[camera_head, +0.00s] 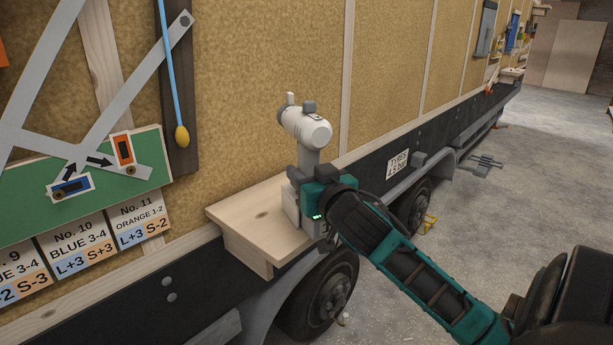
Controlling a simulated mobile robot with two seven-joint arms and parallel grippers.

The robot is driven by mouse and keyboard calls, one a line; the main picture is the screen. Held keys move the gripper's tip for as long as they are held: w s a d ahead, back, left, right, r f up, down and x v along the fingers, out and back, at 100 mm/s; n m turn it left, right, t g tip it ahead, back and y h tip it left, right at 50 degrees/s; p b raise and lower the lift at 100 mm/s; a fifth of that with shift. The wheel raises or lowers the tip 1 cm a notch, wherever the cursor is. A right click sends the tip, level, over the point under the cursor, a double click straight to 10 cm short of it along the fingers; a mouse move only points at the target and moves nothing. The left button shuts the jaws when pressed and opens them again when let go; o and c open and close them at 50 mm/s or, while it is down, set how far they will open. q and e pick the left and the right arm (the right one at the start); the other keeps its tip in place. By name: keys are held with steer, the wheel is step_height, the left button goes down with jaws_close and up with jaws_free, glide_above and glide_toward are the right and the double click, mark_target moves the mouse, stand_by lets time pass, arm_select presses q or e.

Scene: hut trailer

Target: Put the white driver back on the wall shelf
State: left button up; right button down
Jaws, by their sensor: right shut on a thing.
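The white driver (307,128) stands upright at the right end of the wooden wall shelf (256,220). Its body is at the top, and its grip runs down into my right gripper (308,190). My right gripper comes in from the right and is shut on the driver's grip. The driver's base shows partly behind the gripper, at the shelf's edge; I cannot tell whether it touches the shelf. My left gripper is not in view.
The trailer wall (250,90) rises behind the shelf. A green board (95,185) and number cards (140,218) are on the left, with a blue cord and yellow bob (182,136) hanging. A wheel (325,295) is below. The shelf's left part is bare.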

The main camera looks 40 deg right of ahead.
steer(key=shift+r, duration=0.25)
steer(key=shift+f, duration=0.1)
steer(key=c, duration=1)
jaws_free()
steer(key=shift+f, duration=0.15)
steer(key=o, duration=0.4)
steer(key=shift+c, duration=0.2)
steer(key=o, duration=0.6)
steer(key=shift+o, duration=0.2)
steer(key=shift+s, duration=0.1)
